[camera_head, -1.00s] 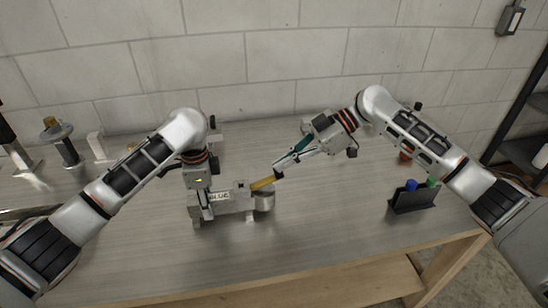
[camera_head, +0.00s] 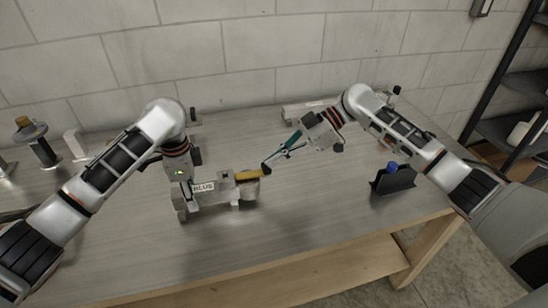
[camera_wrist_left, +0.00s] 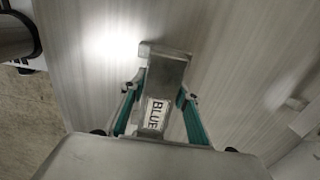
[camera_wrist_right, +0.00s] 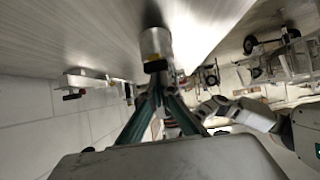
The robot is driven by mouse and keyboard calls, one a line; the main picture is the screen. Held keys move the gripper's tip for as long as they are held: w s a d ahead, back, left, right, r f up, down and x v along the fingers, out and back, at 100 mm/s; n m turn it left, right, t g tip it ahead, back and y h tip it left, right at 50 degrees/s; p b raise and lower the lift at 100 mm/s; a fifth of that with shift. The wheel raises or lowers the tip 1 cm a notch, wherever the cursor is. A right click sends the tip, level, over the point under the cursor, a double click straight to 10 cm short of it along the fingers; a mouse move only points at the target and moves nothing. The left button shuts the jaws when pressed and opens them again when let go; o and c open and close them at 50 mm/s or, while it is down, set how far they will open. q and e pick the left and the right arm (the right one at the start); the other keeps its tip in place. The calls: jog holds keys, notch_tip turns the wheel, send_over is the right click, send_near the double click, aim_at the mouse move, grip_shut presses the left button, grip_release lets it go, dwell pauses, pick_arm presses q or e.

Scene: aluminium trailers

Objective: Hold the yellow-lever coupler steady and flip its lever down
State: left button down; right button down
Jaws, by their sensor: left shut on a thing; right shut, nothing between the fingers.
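The coupler (camera_head: 220,194), a grey metal body with a "BLUE" label and a rounded right end, sits on the bench. Its yellow lever (camera_head: 248,175) lies nearly level along the top right. The left wrist view shows the coupler (camera_wrist_left: 168,65) between the teal fingers. My right gripper (camera_head: 266,168) is shut and empty, its dark fingertips at the lever's right end. In the right wrist view the tips (camera_wrist_right: 156,68) are close to the coupler's rounded end (camera_wrist_right: 156,42); contact cannot be told.
A black holder (camera_head: 393,180) with a blue-topped item stands at the right. A post with a brown knob (camera_head: 38,145) and a white block (camera_head: 75,143) stand at the left. Another metal part (camera_head: 303,110) lies near the wall. The bench front is clear.

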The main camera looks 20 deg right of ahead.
pick_arm(q)
jog(key=shift+s+f, duration=0.1)
jog(key=shift+f, duration=0.1)
pick_arm(e)
jog(key=shift+s+d+f, duration=0.1)
jog(key=shift+s+f, duration=0.1)
jog(key=shift+f, duration=0.45)
jog(key=shift+r, duration=0.4)
pick_arm(q)
jog(key=shift+f, duration=0.1)
pick_arm(e)
jog(key=v, duration=1.1)
jog(key=shift+w+d+r, duration=0.2)
jog(key=shift+w+r, duration=0.05)
jog(key=shift+r, duration=0.15)
pick_arm(q)
jog(key=c, duration=1.4)
grip_release()
jog(key=shift+c, duration=0.2)
jog(key=shift+r, duration=0.2)
